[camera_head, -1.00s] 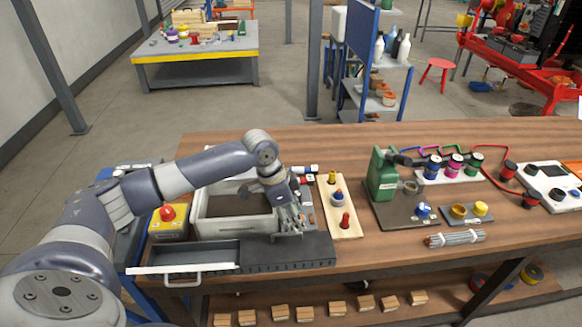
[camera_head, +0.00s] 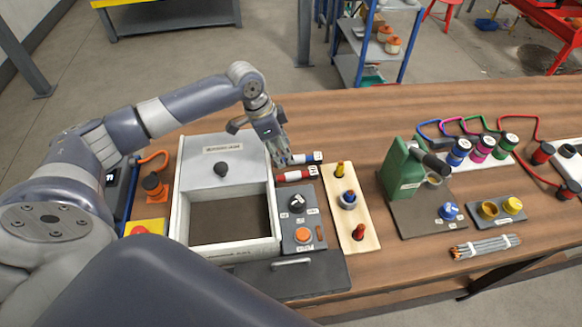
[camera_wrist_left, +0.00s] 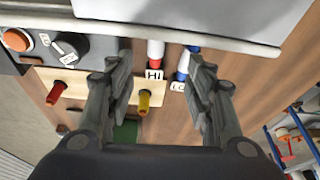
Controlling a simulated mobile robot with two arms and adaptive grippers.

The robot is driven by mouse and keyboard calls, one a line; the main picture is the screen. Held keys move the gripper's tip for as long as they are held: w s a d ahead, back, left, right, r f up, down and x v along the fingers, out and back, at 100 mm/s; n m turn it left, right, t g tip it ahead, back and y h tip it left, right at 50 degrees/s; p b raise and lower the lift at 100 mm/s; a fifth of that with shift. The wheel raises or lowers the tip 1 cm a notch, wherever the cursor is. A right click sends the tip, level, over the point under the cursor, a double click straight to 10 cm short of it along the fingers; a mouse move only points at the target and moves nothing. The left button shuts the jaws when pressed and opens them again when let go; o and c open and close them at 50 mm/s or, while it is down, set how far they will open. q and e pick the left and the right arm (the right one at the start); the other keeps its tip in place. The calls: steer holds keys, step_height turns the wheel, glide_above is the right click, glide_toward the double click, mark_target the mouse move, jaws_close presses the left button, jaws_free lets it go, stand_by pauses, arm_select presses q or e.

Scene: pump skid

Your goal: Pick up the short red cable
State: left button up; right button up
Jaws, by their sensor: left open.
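A short red piece with white bands (camera_head: 296,175) lies on the wooden table, right of the grey-white box; I take it for the short red cable. A similar blue and white piece (camera_head: 307,157) lies just behind it. In the left wrist view the red piece (camera_wrist_left: 155,52), tagged HI, shows between my fingers, and the blue piece (camera_wrist_left: 182,68) lies beside it near the other finger. My left gripper (camera_head: 281,160) is open and empty, above and beside the red piece's left end. Part of both pieces is hidden. My right gripper is not in view.
A green pump (camera_head: 400,172) stands to the right. The table behind the pieces is clear.

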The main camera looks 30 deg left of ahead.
arm_select(q)
glide_above(292, 174)
steer(key=a, duration=0.1)
steer(key=f, duration=0.4)
steer(key=shift+s+f+p, duration=0.15)
steer(key=shift+s+p, duration=0.15)
steer(key=shift+s, duration=0.1)
steer(key=p+x, duration=0.1)
steer(key=x, duration=0.3)
steer(key=shift+s+a+f+p, duration=0.1)
steer(key=shift+s+f+p, duration=0.05)
steer(key=shift+f+p, duration=0.3)
steer(key=shift+f, duration=0.4)
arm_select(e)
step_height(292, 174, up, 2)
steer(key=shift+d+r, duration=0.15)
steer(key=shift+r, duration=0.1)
arm_select(q)
steer(key=shift+f, duration=0.2)
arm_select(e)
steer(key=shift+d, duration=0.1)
arm_select(q)
steer(key=c, duration=1)
